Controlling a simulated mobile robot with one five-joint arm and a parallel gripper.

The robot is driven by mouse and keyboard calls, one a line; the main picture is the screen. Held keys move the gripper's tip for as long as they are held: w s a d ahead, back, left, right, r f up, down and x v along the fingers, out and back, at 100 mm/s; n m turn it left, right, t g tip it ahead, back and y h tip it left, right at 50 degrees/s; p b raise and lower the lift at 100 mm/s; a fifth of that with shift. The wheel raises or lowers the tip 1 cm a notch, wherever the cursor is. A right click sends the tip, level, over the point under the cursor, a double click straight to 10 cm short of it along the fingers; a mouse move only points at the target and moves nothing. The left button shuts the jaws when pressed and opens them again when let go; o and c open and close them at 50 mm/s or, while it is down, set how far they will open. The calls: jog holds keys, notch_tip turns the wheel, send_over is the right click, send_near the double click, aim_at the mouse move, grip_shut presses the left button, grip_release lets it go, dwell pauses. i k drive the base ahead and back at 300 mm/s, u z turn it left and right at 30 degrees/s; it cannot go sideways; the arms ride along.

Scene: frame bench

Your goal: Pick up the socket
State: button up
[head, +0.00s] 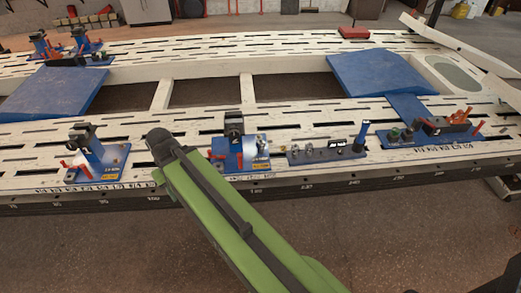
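I cannot pick out the socket for certain. No gripper fingers show.
Blue clamp stands (97,160) and (238,152) are on the front rail, left of the plate. A blue fixture with red and green parts (430,130) is on its right. A red box (354,32) lies behind.

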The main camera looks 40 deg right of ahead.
aim_at(260, 145)
jog(key=z, duration=0.05)
jog(key=i, duration=0.9)
jog(key=u, duration=0.25)
jog(key=k, duration=0.75)
jog(key=z, duration=0.2)
jog(key=i, duration=0.75)
